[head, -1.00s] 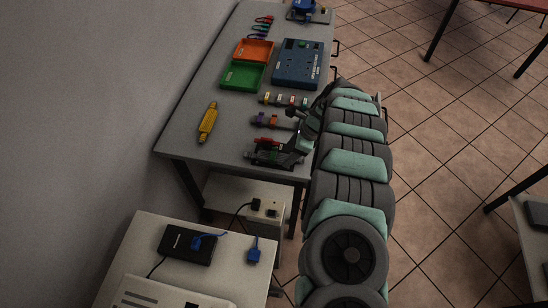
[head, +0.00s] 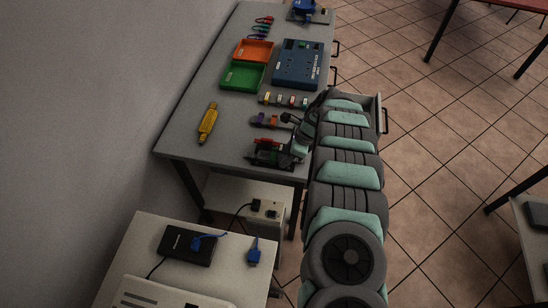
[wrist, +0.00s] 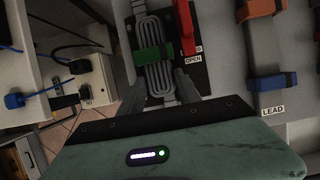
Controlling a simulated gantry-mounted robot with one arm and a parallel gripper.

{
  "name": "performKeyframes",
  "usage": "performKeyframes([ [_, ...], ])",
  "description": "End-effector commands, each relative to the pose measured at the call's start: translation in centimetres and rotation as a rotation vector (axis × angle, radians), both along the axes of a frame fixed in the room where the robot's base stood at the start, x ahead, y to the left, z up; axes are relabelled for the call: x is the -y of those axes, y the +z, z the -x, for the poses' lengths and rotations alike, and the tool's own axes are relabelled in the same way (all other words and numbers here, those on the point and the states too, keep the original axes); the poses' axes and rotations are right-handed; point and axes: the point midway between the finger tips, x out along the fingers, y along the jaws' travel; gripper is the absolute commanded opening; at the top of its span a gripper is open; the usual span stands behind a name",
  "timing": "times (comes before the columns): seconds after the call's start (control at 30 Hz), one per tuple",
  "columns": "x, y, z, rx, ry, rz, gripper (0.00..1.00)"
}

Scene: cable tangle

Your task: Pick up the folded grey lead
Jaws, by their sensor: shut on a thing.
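The folded grey lead (wrist: 158,75) is a flat bundle of parallel loops in the wrist view, with a green strap (wrist: 154,54) around its middle. My gripper (wrist: 160,88) is shut on its near end, one finger on each side. The lead lies over a dark base with a red lever (wrist: 186,30) beside it and an "OPEN" label to the right. In the head view my gripper (head: 268,155) is low at the near right of the grey table, and the lead is too small to make out there.
Strapped leads (wrist: 267,82) lie to the right, by a "LEAD" label. The table (head: 180,140) also holds a yellow tool (head: 208,122), a green tray (head: 243,76), an orange tray (head: 254,50) and a blue case (head: 298,64). The table's left middle is clear.

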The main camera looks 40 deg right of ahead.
Motion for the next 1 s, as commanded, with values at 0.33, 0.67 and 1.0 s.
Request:
performKeyframes([
  [0.33, 0.0, 0.0, 0.0, 0.0, 0.0, 0.0, 0.0],
  [0.67, 0.0, 0.3, 0.0, 0.001, 0.0, 0.001, 0.0],
  [1.0, 0.1, 4.4, -0.2, 0.003, 0.0, 0.002, 0.0],
])
